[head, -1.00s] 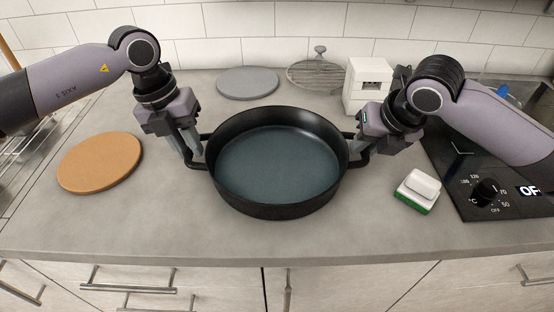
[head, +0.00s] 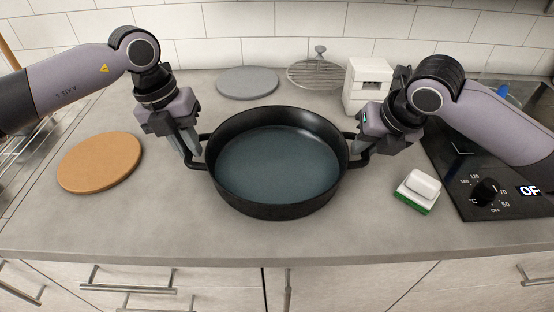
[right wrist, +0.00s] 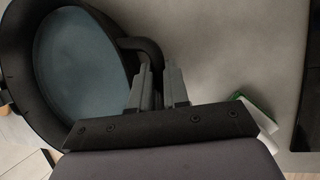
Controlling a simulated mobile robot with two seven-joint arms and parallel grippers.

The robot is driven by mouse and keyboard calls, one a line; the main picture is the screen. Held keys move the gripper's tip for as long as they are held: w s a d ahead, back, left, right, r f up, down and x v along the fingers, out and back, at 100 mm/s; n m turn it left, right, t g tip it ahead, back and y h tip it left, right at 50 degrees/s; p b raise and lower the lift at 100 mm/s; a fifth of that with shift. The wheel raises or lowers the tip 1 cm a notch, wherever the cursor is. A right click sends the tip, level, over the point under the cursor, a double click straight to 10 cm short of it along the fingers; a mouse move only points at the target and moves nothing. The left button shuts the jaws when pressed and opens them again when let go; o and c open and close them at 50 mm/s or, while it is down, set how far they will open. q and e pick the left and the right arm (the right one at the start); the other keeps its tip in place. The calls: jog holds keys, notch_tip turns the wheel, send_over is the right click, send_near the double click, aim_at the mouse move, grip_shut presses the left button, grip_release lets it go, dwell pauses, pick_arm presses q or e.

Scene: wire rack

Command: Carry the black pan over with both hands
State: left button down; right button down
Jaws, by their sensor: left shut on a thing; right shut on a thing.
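The black pan (head: 277,165) is wide and round with a bluish inside and a loop handle on each side. It is upright at the middle of the grey counter; I cannot tell whether it touches it. My left gripper (head: 193,150) points down and is shut on the left handle. My right gripper (head: 360,148) comes in from the right and is shut on the right handle. In the right wrist view the pan (right wrist: 80,65) shows at the left, and the gripper's two fingers (right wrist: 160,85) are at its handle. The exact contact is partly hidden.
A round cork board (head: 100,161) lies left of the pan. A grey disc (head: 248,83), a wire rack (head: 316,75) and a white box (head: 367,84) are behind. A green-and-white sponge (head: 418,190) lies right, beside the black cooktop (head: 470,170). The counter's front strip is clear.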

pick_arm(q)
jog(key=shift+w+r, duration=0.1)
jog(key=shift+r, duration=0.1)
pick_arm(e)
jog(key=shift+w+r, duration=0.1)
jog(key=shift+r, duration=0.15)
dwell(0.5)
